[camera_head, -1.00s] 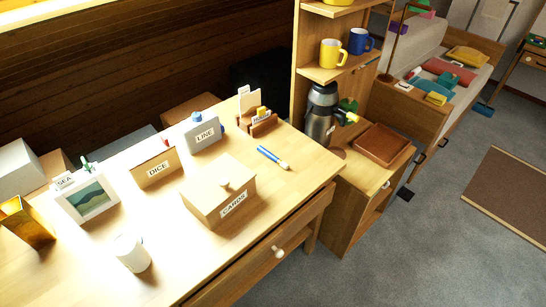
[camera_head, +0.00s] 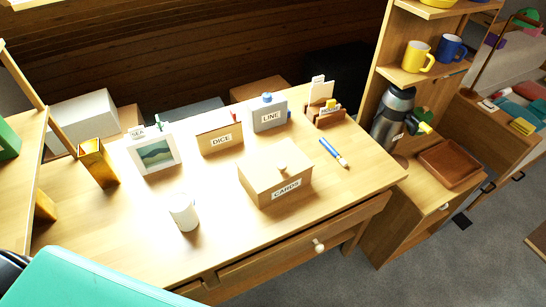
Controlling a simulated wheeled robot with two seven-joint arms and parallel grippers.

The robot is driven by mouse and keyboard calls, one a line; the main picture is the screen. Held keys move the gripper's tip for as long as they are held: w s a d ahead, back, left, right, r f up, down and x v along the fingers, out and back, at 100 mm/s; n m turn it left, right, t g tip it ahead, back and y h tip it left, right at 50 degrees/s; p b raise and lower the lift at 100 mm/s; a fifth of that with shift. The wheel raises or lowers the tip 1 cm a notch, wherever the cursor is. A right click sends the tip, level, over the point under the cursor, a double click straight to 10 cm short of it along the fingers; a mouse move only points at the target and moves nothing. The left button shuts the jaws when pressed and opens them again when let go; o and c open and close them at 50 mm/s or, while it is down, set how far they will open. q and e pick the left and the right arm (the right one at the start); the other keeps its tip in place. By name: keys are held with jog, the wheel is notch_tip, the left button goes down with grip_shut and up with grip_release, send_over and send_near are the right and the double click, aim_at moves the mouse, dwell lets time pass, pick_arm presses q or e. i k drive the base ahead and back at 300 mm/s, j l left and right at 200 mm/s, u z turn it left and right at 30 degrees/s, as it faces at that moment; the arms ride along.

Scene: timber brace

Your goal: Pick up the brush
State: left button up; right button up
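The brush (camera_head: 333,152) lies on the wooden table, right of the box labelled CARDS. It has a blue handle and a pale tip that points toward the front right. It is uncovered and nothing touches it. Neither of my grippers shows in the head view, so I cannot see their state.
The table (camera_head: 110,243) also holds the CARDS box (camera_head: 262,175), the DICE box (camera_head: 219,139), the LINE box (camera_head: 268,115), a white cup (camera_head: 183,213), a picture frame (camera_head: 153,150) and a gold holder (camera_head: 98,163). A steel jug (camera_head: 393,115) stands right. Table around the brush is clear.

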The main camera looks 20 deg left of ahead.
aim_at(322, 141)
jog(key=i+l+u, duration=0.15)
jog(key=l+u, duration=0.2)
jog(key=i+l+u, duration=0.15)
jog(key=l+u, duration=0.6)
jog(key=i+l, duration=0.05)
